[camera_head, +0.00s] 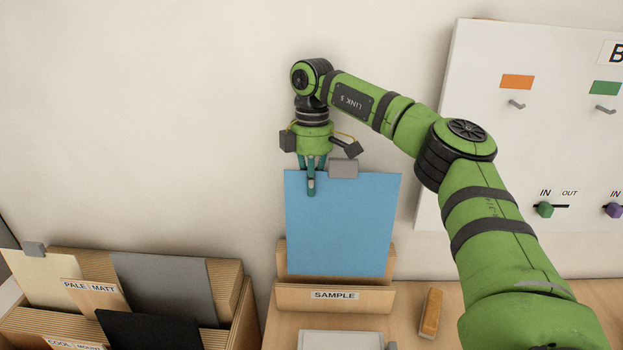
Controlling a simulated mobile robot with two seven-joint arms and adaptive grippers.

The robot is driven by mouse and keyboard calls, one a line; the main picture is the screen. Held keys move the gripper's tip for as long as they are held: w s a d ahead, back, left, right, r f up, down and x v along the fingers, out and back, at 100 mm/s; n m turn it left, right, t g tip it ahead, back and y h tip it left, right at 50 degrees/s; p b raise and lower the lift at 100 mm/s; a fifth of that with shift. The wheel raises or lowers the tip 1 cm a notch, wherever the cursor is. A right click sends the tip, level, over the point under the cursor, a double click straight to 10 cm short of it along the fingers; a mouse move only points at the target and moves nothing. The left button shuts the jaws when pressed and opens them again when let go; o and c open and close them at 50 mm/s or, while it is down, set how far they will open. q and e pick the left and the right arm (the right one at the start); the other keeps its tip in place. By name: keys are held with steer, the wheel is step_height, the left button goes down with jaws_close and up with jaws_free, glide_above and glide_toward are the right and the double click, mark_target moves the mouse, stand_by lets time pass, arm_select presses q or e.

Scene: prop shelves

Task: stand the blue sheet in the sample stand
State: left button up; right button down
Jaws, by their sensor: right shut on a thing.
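The blue sheet (345,225) is upright, with a grey clip (343,168) on its top edge. My right gripper (311,188) points down and is shut on the sheet's top edge, left of the clip. The wooden sample stand (290,298), labelled SAMPLE, is on the table below. The sheet overlaps the stand's back board in the picture, and its whole bottom edge shows above the front lip. I cannot tell whether it touches the stand. My left gripper is not in view.
A ribbed wooden rack (226,285) with pale, grey and black sheets stands at the left. A white-grey tray (340,340) is in front of the stand, and a wooden block (431,313) lies right of it. A white panel (550,120) with pegs and knobs is at the right.

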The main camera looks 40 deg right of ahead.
mark_target(311, 217)
steer(key=shift+f+b, duration=2.45)
steer(key=shift+f, duration=2.1)
steer(key=c, duration=1.3)
jaws_free()
steer(key=r, duration=1.2)
steer(key=shift+w+d, duration=0.35)
steer(key=shift+w, duration=0.05)
